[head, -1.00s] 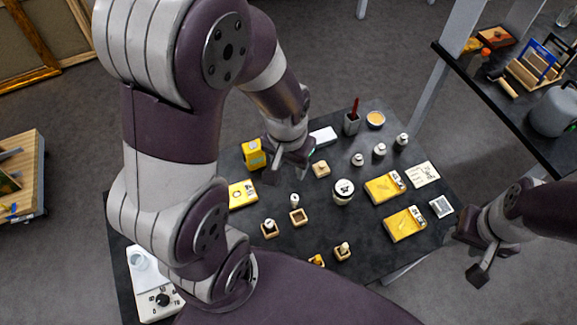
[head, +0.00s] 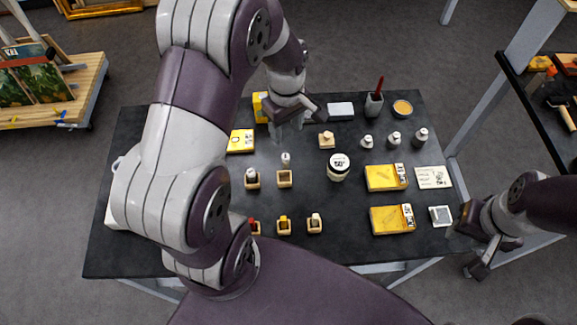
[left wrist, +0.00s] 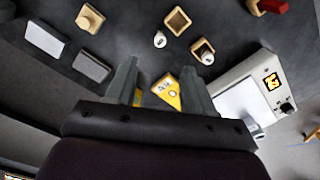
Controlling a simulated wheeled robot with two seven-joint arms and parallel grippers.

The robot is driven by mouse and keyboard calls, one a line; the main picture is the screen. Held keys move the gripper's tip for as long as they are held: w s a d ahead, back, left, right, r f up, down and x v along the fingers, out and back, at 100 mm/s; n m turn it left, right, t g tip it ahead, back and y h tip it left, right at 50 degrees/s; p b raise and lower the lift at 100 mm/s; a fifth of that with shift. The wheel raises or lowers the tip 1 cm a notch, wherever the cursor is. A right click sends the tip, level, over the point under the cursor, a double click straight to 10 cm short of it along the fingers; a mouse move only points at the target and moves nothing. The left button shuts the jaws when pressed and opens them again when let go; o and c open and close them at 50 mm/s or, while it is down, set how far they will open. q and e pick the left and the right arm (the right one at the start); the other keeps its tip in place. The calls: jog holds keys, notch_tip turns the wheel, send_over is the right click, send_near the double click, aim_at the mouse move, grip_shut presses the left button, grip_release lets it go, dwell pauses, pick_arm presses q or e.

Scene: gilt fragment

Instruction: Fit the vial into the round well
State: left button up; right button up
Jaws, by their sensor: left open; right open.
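A small white-capped vial (head: 286,159) stands on the dark table just behind a wooden block (head: 284,179) with an open well. In the left wrist view the vial (left wrist: 160,40) stands beside that block (left wrist: 178,20), whose opening looks empty and squarish. A neighbouring block (head: 252,178) holds another white-capped vial. I cannot tell which well is the round one. My left gripper (head: 288,127) is open and empty above the table, behind the loose vial; its fingers (left wrist: 165,85) frame a yellow box beyond them. My right gripper (head: 480,262) is open and empty off the table's right edge.
Several small blocks (head: 284,225) with pieces stand along the front. A white jar (head: 338,167), yellow boxes (head: 386,177) and white-capped bottles (head: 394,138) stand to the right. A white device (left wrist: 240,98) is on the left, mostly hidden by my arm in the head view.

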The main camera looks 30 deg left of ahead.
aim_at(285, 156)
pick_arm(q)
jog(key=f, duration=0.2)
jog(key=a+f, duration=0.1)
jog(key=f, duration=0.1)
jog(key=shift+s+p, duration=0.15)
jog(key=shift+p, duration=0.15)
jog(key=f, duration=0.1)
jog(key=d+f, duration=0.1)
jog(key=f, duration=0.1)
jog(key=shift+f+p, duration=0.25)
jog(key=shift+p, duration=0.1)
jog(key=f, duration=0.3)
jog(key=f+p, duration=0.1)
jog(key=shift+a+f, duration=0.2)
jog(key=shift+a, duration=0.1)
jog(key=shift+f, duration=0.25)
jog(key=shift+w+d, duration=0.1)
jog(key=shift+w, duration=0.1)
pick_arm(e)
jog(key=shift+a+r, duration=0.2)
jog(key=shift+r, duration=1)
pick_arm(q)
jog(key=shift+s, duration=0.1)
jog(key=c, duration=1)
